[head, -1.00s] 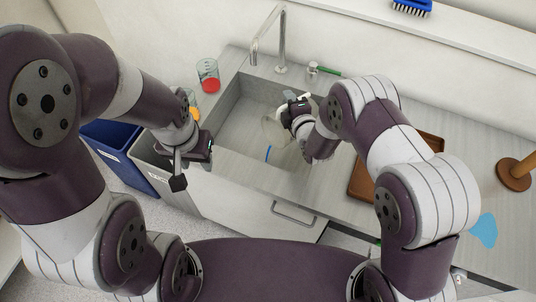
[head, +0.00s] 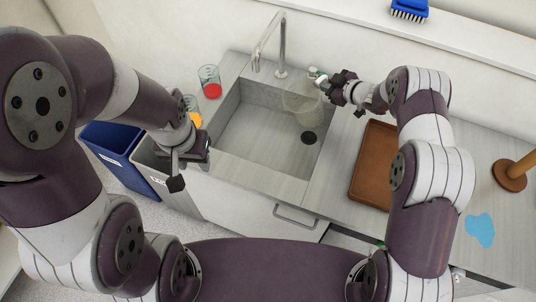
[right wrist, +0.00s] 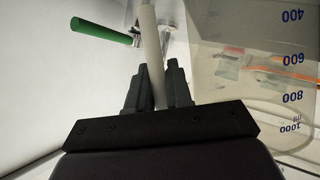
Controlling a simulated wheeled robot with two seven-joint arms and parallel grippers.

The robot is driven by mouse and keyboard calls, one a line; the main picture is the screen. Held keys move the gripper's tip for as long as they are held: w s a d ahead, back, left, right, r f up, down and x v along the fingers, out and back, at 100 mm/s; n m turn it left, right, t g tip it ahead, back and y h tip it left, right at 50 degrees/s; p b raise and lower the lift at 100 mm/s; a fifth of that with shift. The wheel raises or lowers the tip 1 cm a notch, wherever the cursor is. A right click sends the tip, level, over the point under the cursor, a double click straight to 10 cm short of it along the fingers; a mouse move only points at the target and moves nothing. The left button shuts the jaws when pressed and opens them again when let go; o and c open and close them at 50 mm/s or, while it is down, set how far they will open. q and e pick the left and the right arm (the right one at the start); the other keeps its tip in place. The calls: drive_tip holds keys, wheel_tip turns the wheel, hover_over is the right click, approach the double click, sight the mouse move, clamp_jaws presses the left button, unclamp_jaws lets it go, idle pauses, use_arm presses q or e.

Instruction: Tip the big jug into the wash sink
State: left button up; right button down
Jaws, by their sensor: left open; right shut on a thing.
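The big jug (head: 300,104) is clear, with blue volume marks. It hangs over the back right part of the wash sink (head: 255,142); its exact tilt is hard to tell. My right gripper (head: 322,83) is shut on the jug's pale handle (right wrist: 152,50), at the sink's back right corner. In the right wrist view the jug's wall (right wrist: 240,75) fills the right side, its numbers upside down, and I make out no liquid in it. My left gripper (head: 178,172) is open and empty, in front of the sink's left end, above the bins.
A tap (head: 281,50) stands behind the sink. Beakers with red (head: 211,85) and orange (head: 194,118) contents stand left of it. A brown tray (head: 372,165), a blue patch (head: 480,230) and a wooden-handled tool (head: 510,176) are on the right counter. A blue bin (head: 112,150) stands below left.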

drive_tip(key=shift+w+d+m+g+y, duration=0.3)
drive_tip(key=shift+d, duration=0.05)
drive_tip(key=shift+w+d+f+m+g+y+b, duration=0.1)
drive_tip(key=shift+w+d+m+g+y+b, duration=0.25)
drive_tip(key=shift+m+b, duration=0.2)
drive_tip(key=shift+w+d+m+y, duration=0.2)
drive_tip(key=shift+m+y, duration=0.15)
drive_tip(key=shift+m, duration=0.1)
drive_tip(key=shift+g, duration=0.25)
